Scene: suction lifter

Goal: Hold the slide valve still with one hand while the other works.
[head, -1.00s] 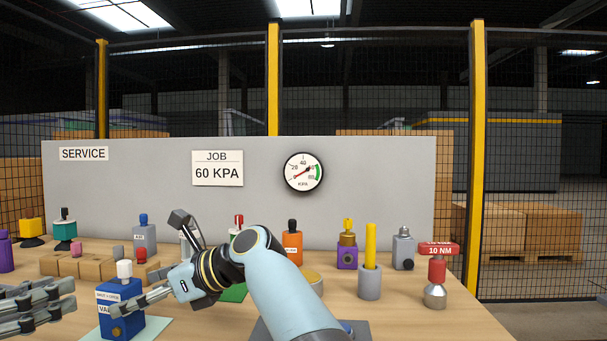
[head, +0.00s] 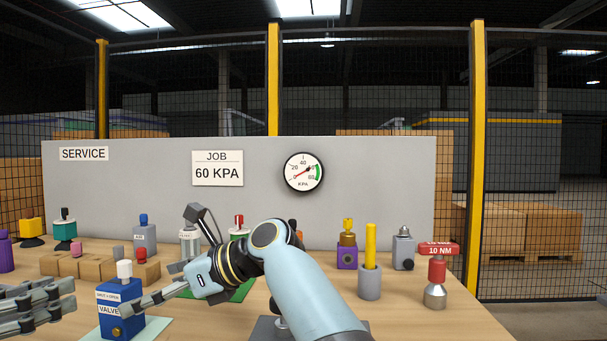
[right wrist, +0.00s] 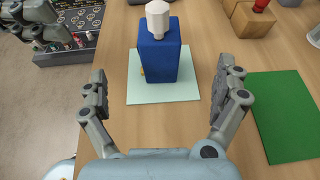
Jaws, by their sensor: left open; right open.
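The slide valve is a blue block (head: 119,318) with a white knob (head: 124,268), standing upright on a pale green mat (head: 157,327). My left gripper (head: 72,298) is open at the left edge of the head view, its fingers pointing towards the valve with a small gap in the picture. My right gripper (head: 165,258) is open and empty. One of its fingers crosses in front of the valve's upper right side in the head view. In the right wrist view the valve (right wrist: 159,58) stands beyond and between the open fingers (right wrist: 165,95), apart from them.
A green mat (right wrist: 284,115) lies right of the valve in the wrist view. Wooden blocks (head: 92,267) stand behind the valve. A grey holder with a yellow rod (head: 370,260) and a red 10 NM tool (head: 437,270) stand at right. A gauge (head: 303,172) hangs on the panel.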

